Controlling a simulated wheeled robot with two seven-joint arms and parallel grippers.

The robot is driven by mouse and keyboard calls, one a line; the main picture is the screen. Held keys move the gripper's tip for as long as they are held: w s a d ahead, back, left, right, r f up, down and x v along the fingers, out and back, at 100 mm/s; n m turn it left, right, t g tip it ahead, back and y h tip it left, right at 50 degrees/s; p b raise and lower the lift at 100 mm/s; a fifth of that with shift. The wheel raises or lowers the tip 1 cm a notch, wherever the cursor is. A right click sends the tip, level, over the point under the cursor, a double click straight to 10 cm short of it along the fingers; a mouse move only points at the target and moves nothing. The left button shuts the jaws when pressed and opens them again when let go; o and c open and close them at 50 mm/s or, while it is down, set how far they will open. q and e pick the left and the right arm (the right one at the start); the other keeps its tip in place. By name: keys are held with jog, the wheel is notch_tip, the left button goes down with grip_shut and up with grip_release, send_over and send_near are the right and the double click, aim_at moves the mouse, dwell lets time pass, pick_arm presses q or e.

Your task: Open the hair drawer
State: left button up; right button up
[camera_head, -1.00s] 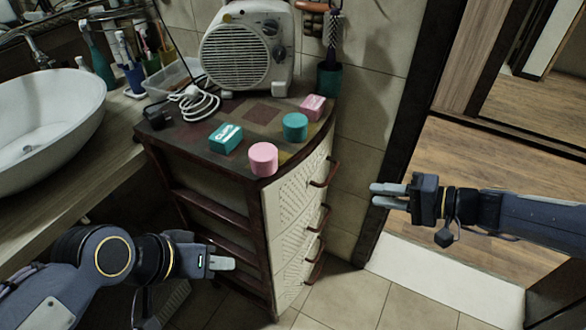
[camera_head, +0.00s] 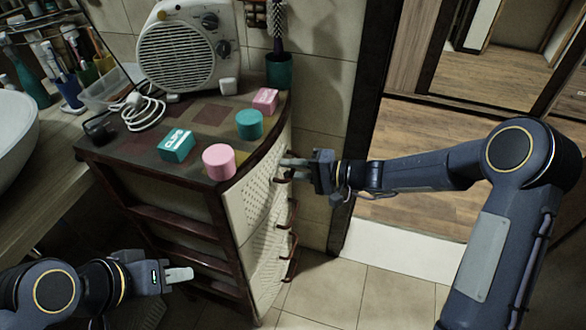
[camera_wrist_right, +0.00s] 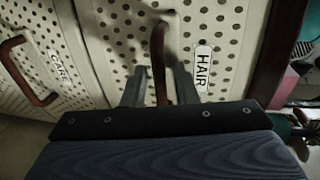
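The hair drawer is the top drawer of the cabinet, with a perforated cream front (camera_head: 258,188). It is closed. Its white HAIR label (camera_wrist_right: 202,68) and dark red curved handle (camera_wrist_right: 159,62) show in the right wrist view. My right gripper (camera_head: 290,170) is at this handle. Its two fingers (camera_wrist_right: 160,86) stand apart, with the handle between them; I see no firm grip on it. My left gripper (camera_head: 180,275) is low in front of the cabinet's left side, away from the drawers. Whether its fingers touch is unclear.
Another drawer with a CARE label (camera_wrist_right: 60,70) lies below, also closed. On the cabinet top stand a fan heater (camera_head: 188,48), a pink cylinder (camera_head: 218,162), a teal cylinder (camera_head: 249,124), a teal box (camera_head: 176,146) and a pink box (camera_head: 265,100). Floor before the drawers is clear.

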grip_shut()
jog(key=shift+d, duration=0.15)
jog(key=f+b+v, duration=0.2)
jog(key=v, duration=1)
jog(key=d+f+b+v, duration=0.1)
jog(key=f+b+v, duration=0.2)
jog(key=v, duration=1)
jog(key=shift+s+b, duration=0.3)
jog(key=shift+f, duration=0.15)
